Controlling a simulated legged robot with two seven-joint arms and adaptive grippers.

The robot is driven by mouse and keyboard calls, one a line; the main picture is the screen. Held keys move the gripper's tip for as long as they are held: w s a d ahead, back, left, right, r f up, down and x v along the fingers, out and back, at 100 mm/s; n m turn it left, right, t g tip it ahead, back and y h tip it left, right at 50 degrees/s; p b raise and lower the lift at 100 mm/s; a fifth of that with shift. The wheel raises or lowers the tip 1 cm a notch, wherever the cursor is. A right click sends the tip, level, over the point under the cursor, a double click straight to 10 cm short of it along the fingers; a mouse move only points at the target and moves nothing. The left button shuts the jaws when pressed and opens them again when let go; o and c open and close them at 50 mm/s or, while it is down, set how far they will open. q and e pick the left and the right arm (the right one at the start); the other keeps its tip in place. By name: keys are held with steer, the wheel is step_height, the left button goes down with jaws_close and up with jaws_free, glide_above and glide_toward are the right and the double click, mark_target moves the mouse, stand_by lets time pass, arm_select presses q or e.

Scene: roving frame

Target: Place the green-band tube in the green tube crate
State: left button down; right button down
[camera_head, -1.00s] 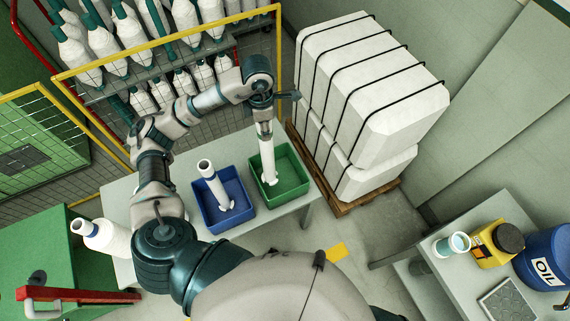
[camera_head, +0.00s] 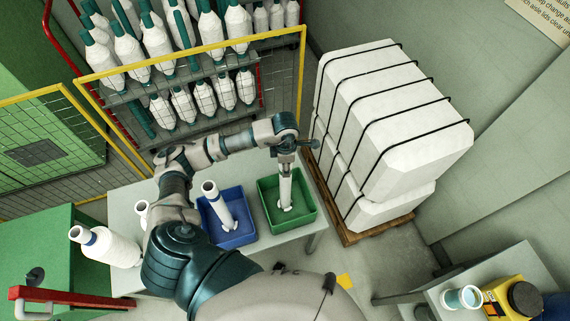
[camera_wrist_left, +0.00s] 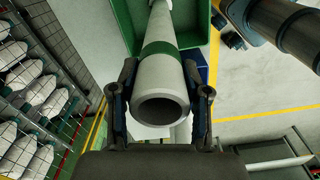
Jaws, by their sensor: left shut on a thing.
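The green-band tube is a white hollow tube (camera_head: 285,188); its green band (camera_wrist_left: 160,48) shows in the wrist view. My left gripper (camera_head: 284,160) is shut on its upper end, with a finger on each side in the wrist view (camera_wrist_left: 160,100). The tube stands nearly upright, its lower end inside the outline of the green crate (camera_head: 309,211). White material shows at its foot; I cannot tell whether it touches the crate floor. The green crate also shows in the wrist view (camera_wrist_left: 196,25). My right gripper is not in view.
A blue crate (camera_head: 213,236) with a white blue-banded tube (camera_head: 217,201) stands left of the green crate, on the same table (camera_head: 131,198). A white cone (camera_head: 110,249) lies farther left. Strapped white bales (camera_head: 390,130) stand close on the right; a yellow-framed mesh fence (camera_head: 190,60) is behind.

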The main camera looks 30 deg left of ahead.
arm_select(q)
steer(key=shift+d, duration=0.75)
steer(key=c, duration=0.8)
jaws_free()
steer(key=shift+o, duration=1.3)
step_height(320, 180, up, 12)
steer(key=b, duration=0.1)
steer(key=shift+a+b, duration=0.35)
steer(key=shift+a, duration=0.1)
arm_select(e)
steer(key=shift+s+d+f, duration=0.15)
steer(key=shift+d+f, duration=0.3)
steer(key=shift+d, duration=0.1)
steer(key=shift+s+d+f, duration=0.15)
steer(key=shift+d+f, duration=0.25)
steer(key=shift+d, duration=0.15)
